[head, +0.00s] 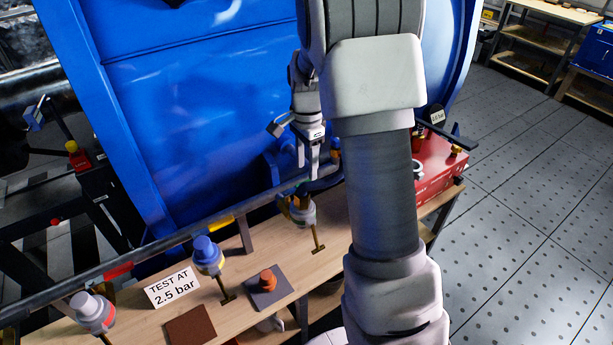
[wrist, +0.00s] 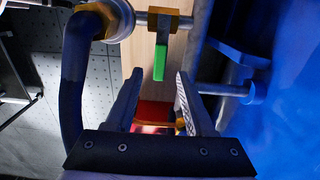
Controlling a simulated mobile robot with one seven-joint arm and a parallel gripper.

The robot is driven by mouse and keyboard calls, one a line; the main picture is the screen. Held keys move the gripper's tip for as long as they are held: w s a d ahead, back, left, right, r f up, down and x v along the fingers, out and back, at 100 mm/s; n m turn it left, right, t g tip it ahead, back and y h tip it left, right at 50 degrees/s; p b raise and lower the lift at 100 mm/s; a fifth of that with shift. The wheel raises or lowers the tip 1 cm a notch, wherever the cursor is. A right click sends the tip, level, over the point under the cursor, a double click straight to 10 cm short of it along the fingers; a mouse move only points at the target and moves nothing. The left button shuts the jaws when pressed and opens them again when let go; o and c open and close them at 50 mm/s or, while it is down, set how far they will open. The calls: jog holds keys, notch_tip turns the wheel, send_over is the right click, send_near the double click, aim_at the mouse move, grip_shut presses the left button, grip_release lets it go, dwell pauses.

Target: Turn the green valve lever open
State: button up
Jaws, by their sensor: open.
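The green valve lever (wrist: 159,62) shows in the wrist view, hanging from a brass valve body (wrist: 165,20) on a grey pipe. My gripper (wrist: 158,80) is open, and the lever's free end lies between its two fingertips in the picture. I cannot tell whether either finger touches it. In the head view my gripper (head: 312,172) points down beside the pipe, behind my arm. The green lever cannot be made out in that view.
A dark hose (wrist: 75,80) curves close by on the left in the wrist view. A blue housing (head: 190,90) stands behind. The wooden bench (head: 250,252) holds a "TEST AT 2.5 bar" sign (head: 172,287), an orange knob (head: 267,279) and a red box (head: 432,170).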

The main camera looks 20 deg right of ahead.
jog(key=shift+f, duration=2.1)
grip_shut()
